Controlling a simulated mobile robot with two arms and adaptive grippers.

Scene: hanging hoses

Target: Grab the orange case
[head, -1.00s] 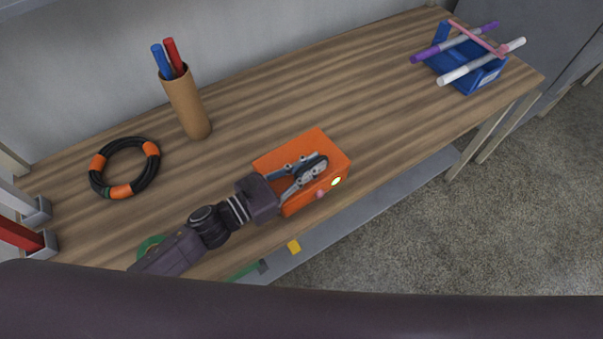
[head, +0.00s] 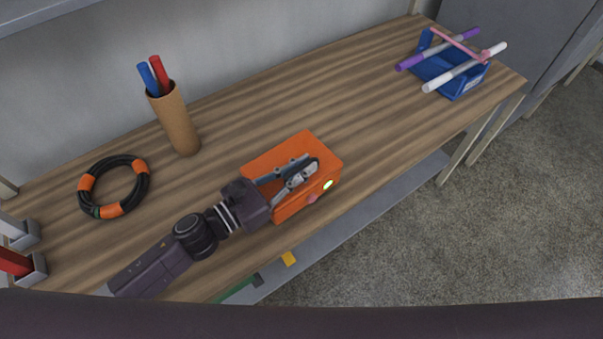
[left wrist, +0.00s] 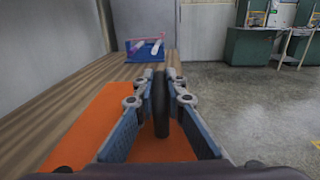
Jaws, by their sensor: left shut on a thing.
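The orange case (head: 315,148) is a box on the wooden table, near its front edge, with a small lit green spot and a pinkish button on its front side. My left gripper (head: 308,171) reaches over its top, shut on the case's dark handle. In the left wrist view the fingers (left wrist: 160,100) close from both sides on the upright black handle (left wrist: 161,103), with the orange top (left wrist: 85,125) below. I cannot tell whether the case touches the table. My right gripper is not in view.
A coiled black hose with orange bands (head: 113,187) and a brown pen cup (head: 174,118) stand to the left. A blue bin (head: 455,82) with pens across it is at the far right. The table's middle (head: 300,95) is clear.

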